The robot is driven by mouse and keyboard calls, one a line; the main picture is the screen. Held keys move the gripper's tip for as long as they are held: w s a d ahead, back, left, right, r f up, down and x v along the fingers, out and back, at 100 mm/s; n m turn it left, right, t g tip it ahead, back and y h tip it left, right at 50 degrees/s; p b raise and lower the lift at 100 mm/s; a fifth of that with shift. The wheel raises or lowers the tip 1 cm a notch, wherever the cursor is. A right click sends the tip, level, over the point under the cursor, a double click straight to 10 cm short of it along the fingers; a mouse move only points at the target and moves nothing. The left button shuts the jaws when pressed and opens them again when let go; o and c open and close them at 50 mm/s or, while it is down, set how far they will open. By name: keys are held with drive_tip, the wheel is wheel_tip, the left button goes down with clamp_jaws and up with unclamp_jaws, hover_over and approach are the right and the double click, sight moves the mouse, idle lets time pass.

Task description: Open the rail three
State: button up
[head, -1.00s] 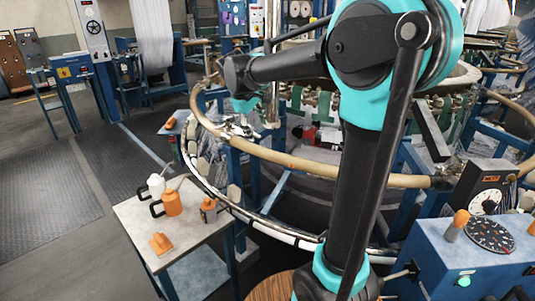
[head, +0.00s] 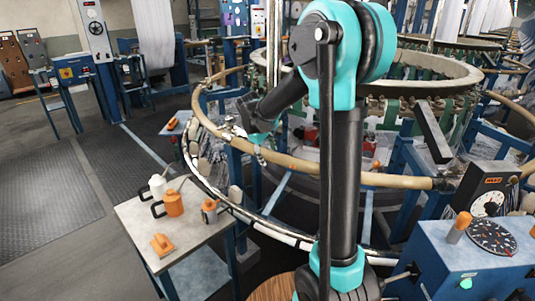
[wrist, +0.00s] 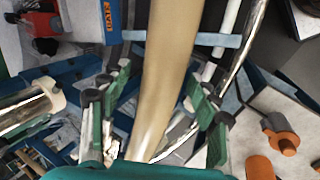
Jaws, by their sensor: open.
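A long tan curved rail (head: 325,168) runs around the front of the loom in the head view. I cannot tell from any marking that it is rail three. In the wrist view the tan rail (wrist: 165,70) passes lengthwise between the two green fingers of my gripper (wrist: 160,100). The gripper is open, with a gap on both sides of the rail. In the head view my gripper (head: 258,142) is small and low over the rail's left part, and its fingers are hard to make out.
A small table (head: 190,245) at the front left carries a white can (head: 157,186), an orange can (head: 173,203) and other orange items. A blue control box (head: 460,260) with a dial stands at the right. A white-and-black lower ring (head: 255,222) curves below the rail.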

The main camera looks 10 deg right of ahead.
clamp_jaws()
idle(0.4)
drive_tip(key=shift+r, duration=0.15)
